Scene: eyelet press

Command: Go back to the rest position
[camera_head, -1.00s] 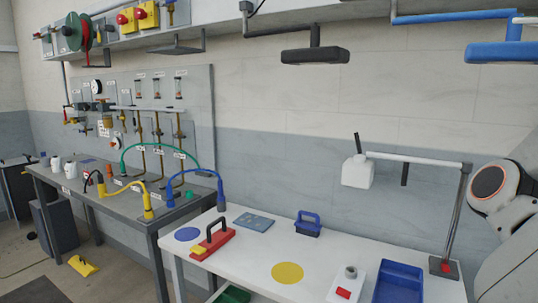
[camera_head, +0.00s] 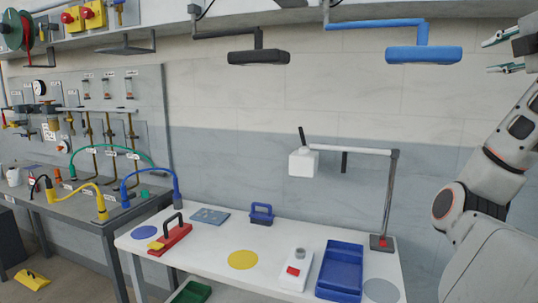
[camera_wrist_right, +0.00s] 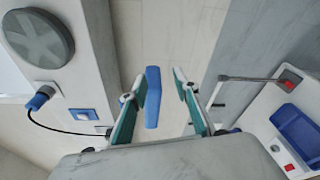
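My right gripper (camera_head: 496,54) is raised at the upper right of the head view, well above the white table (camera_head: 215,265) and to the right of the blue hanging lamp (camera_head: 424,55). Its two fingers are spread, with nothing held between them. In the right wrist view the open fingers (camera_wrist_right: 159,75) show with the blue lamp (camera_wrist_right: 152,97) behind the gap, apart from them. My left gripper is in neither view.
On the table are a red tool with a black handle (camera_head: 172,238), a blue handled block (camera_head: 261,214), a blue tray (camera_head: 340,268) and a yellow disc (camera_head: 243,260). A lamp post (camera_head: 389,205) stands at its right. A black lamp (camera_head: 258,57) hangs above.

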